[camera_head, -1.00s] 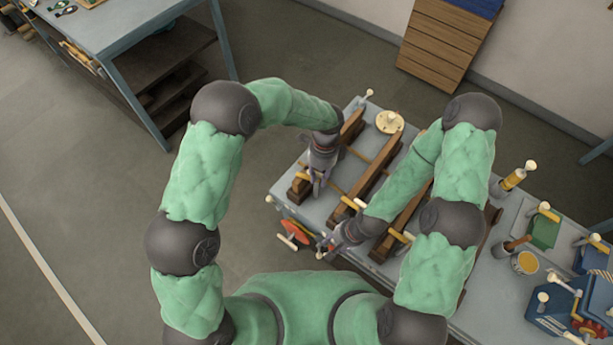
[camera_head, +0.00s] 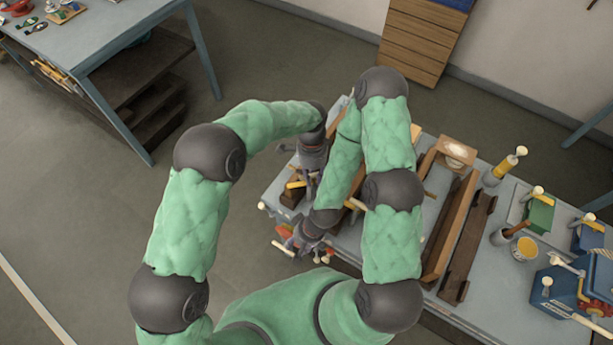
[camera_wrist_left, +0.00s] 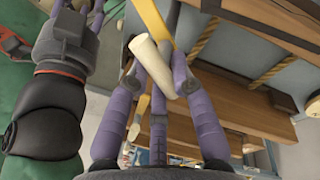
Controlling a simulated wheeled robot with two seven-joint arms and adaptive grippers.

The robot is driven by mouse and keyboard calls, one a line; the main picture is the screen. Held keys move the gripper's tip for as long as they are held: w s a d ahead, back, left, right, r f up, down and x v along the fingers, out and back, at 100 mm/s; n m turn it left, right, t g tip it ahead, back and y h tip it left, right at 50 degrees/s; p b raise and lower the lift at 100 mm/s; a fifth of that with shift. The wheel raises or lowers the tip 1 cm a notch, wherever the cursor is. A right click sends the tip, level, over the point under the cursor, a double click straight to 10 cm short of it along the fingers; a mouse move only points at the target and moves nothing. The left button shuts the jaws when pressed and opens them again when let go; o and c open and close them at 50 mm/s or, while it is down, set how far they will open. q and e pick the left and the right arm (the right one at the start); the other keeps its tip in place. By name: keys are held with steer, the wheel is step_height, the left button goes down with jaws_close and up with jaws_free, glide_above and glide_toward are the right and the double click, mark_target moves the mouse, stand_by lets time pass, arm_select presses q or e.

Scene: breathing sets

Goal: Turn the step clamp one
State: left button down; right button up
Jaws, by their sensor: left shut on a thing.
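My left gripper (camera_wrist_left: 160,88) is shut on a pale cream cylindrical handle (camera_wrist_left: 150,60), seen between its purple fingers in the left wrist view. A yellow bar (camera_wrist_left: 148,20) runs close behind the handle. In the head view my left gripper (camera_head: 303,178) is over the left end of the workbench, beside a yellow clamp bar (camera_head: 296,185) and a dark wooden block (camera_head: 291,199). My right gripper (camera_head: 298,243) is low at the bench's near left edge, close to a red part (camera_head: 284,230); its fingers are too small to read. Which clamp is number one cannot be told.
My right arm hides the bench's middle. Another table (camera_head: 120,35) stands at upper left.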

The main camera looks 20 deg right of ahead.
stand_by(0.4)
arm_select(q)
steer(key=c, duration=1)
jaws_free()
steer(key=shift+c, duration=0.2)
step_height(320, 180, up, 12)
steer(key=w, duration=0.2)
steer(key=shift+w+d, duration=0.15)
steer(key=shift+w, duration=0.05)
steer(key=shift+f, duration=0.1)
